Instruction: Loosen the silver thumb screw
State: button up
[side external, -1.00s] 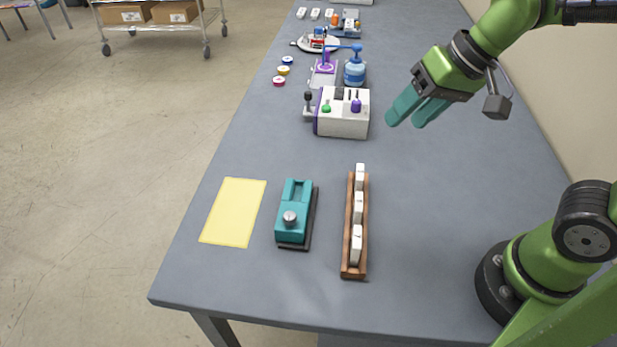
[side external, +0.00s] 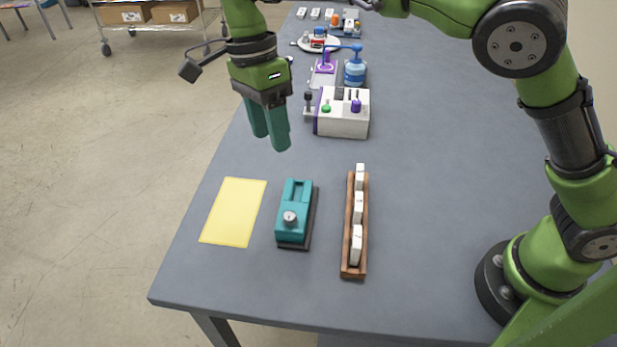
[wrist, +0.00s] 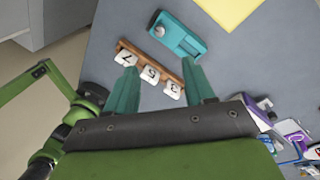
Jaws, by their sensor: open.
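The silver thumb screw (side external: 290,219) sits on top of the near end of a teal block-shaped device (side external: 291,236), which rests on a dark base on the table. In the wrist view the screw (wrist: 159,31) shows at the left end of the teal device (wrist: 186,42). My gripper (side external: 270,144) is open and empty, with teal fingers pointing down. It is above the table, behind the teal device in the side view and apart from it. In the wrist view my fingertips (wrist: 160,64) are spread apart below the device in the picture.
A wooden rack (side external: 354,268) with white numbered tiles stands right of the device. A yellow sheet (side external: 233,212) lies to its left.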

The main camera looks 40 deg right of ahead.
aim_at(288, 215)
jog(key=x, duration=1.6)
jog(key=shift+f, duration=0.2)
grip_shut()
